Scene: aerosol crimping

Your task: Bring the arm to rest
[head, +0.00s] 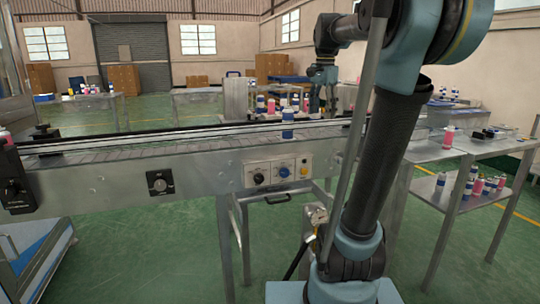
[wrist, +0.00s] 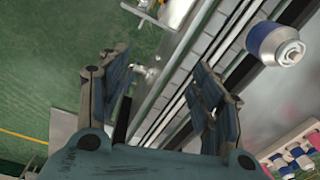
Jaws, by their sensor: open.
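My gripper (head: 327,100) hangs fingers-down over the far side of the conveyor, at the end of my raised arm. In the wrist view my gripper (wrist: 160,92) has its two fingers spread wide, with nothing held between them. A blue-and-white can (head: 287,122) stands upright on the conveyor belt (head: 120,153), to the left of my gripper. The can also shows in the wrist view (wrist: 274,43) at the upper right, apart from the fingers. My arm partly hides the right part of the conveyor.
Several blue, white and pink cans (head: 271,104) stand behind the conveyor. A side table (head: 475,143) at the right bears more cans, some on its lower shelf. A control panel (head: 280,172) is on the conveyor's front.

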